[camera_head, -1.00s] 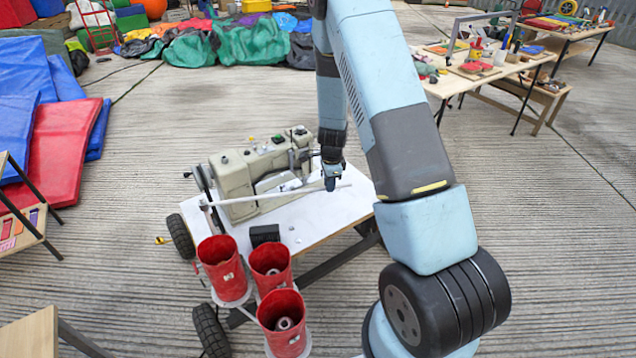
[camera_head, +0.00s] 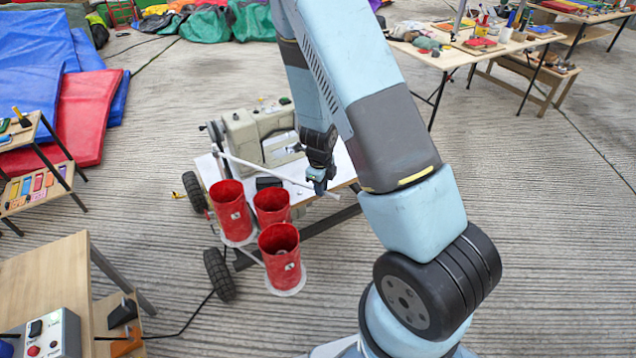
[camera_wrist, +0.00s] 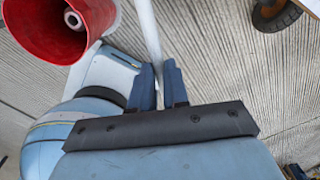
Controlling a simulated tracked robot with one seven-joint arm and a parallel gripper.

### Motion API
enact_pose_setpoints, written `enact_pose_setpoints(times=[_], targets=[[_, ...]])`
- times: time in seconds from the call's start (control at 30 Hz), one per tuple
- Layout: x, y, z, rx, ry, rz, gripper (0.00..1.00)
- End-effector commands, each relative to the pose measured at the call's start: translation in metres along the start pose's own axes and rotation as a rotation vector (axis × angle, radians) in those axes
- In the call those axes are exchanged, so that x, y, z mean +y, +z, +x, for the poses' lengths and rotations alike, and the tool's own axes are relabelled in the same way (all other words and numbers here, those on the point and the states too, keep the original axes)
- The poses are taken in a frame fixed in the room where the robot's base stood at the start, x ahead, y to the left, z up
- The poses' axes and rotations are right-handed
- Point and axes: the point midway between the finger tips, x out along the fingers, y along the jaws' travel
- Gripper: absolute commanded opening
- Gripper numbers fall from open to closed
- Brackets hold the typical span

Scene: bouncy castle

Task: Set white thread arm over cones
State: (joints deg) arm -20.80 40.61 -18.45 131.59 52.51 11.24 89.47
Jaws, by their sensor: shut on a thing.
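The white thread arm (camera_head: 265,173) is a thin rod running from beside the beige sewing machine (camera_head: 258,134) out to my gripper (camera_head: 320,184). My gripper is shut on it near its outer end; the rod also shows between the dark blue fingers in the wrist view (camera_wrist: 149,38). Three red tubs stand in front of the machine: a left one (camera_head: 231,214), a back one (camera_head: 272,205) and a front one (camera_head: 281,254). The wrist view shows a thread cone (camera_wrist: 73,20) inside one red tub (camera_wrist: 40,30).
The sewing machine stands on a wheeled white-topped table (camera_head: 208,172). A small black block (camera_head: 268,183) lies near the tubs. A wooden bench with a control box (camera_head: 52,336) is at lower left. Red and blue mats (camera_head: 85,120) lie at left.

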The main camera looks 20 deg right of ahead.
Motion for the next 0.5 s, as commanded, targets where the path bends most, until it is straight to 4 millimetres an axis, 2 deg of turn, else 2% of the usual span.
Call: enact_pose_setpoints(times=[0.2,0.5], targets=[[0.017,0.005,-0.001,0.006,0.000,0.034,0.00],[0.025,0.013,-0.001,-0.001,0.005,0.027,0.00]])
